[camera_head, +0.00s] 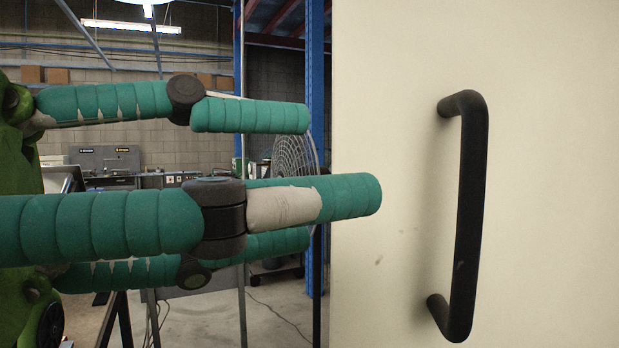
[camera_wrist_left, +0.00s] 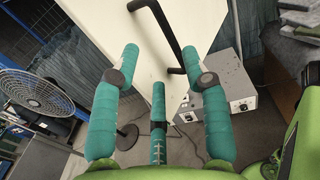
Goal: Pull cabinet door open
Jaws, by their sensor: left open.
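The cabinet door is a large cream-white panel (camera_head: 560,180) filling the right side of the head view, and it also shows in the left wrist view (camera_wrist_left: 105,20). Its black bar handle (camera_head: 470,215) stands upright in the head view. In the left wrist view the handle (camera_wrist_left: 165,35) lies just beyond and between the fingertips. My left gripper (camera_head: 335,185) comes in from the left with its teal padded fingers spread. Its fingertips (camera_wrist_left: 165,70) are apart from the handle, with nothing between them. My right gripper is not in view.
A standing fan (camera_head: 293,160) is behind the fingers, and it shows at left in the wrist view (camera_wrist_left: 35,100). A grey instrument box (camera_wrist_left: 228,90) sits beyond the door at right. Blue posts (camera_head: 315,60) and a workbench (camera_head: 130,170) stand farther back.

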